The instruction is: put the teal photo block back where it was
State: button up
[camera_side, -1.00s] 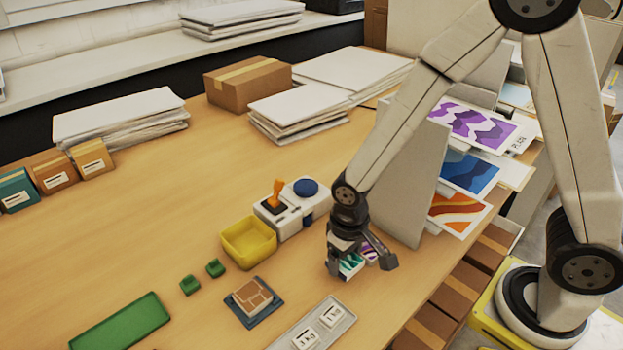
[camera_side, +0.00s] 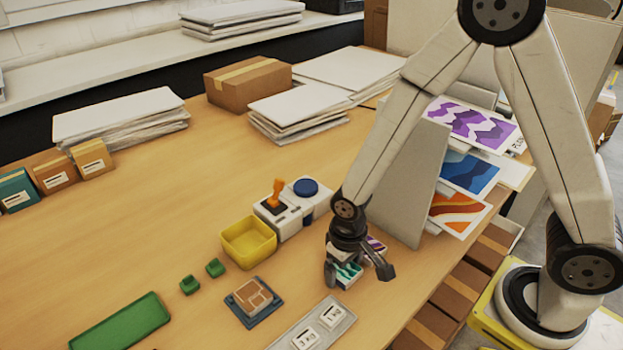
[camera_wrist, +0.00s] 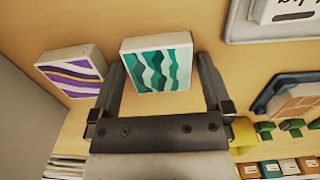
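The teal photo block (camera_wrist: 158,64), white-edged with wavy teal bands, shows between the two fingers of my gripper (camera_wrist: 161,78) in the wrist view. The left finger is very close to its side; a gap shows at the right finger. My gripper is open. In the side view the teal block (camera_side: 347,273) is low by the table, partly hidden by my gripper (camera_side: 357,274). A purple photo block (camera_wrist: 72,70) lies just left of the left finger in the wrist view; in the side view only part of it (camera_side: 376,244) shows behind the gripper.
A grey upright panel (camera_side: 402,190) stands close behind the gripper. A grey tray (camera_side: 318,325) with white tiles and a blue coaster (camera_side: 262,312) are in front and left. A yellow bin (camera_side: 249,243) and a joystick box (camera_side: 278,217) stand left. The table's middle left is clear.

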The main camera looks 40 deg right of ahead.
aim_at(345, 269)
jog(key=shift+r, duration=0.1)
notch_tip(345, 269, up, 12)
dwell(1.0)
dwell(0.5)
jog(key=s+d+f+t, duration=0.1)
jog(key=s+d+t, duration=0.1)
jog(key=d, duration=0.7)
jog(key=shift+s+f+t, duration=0.3)
jog(key=shift+s, duration=0.1)
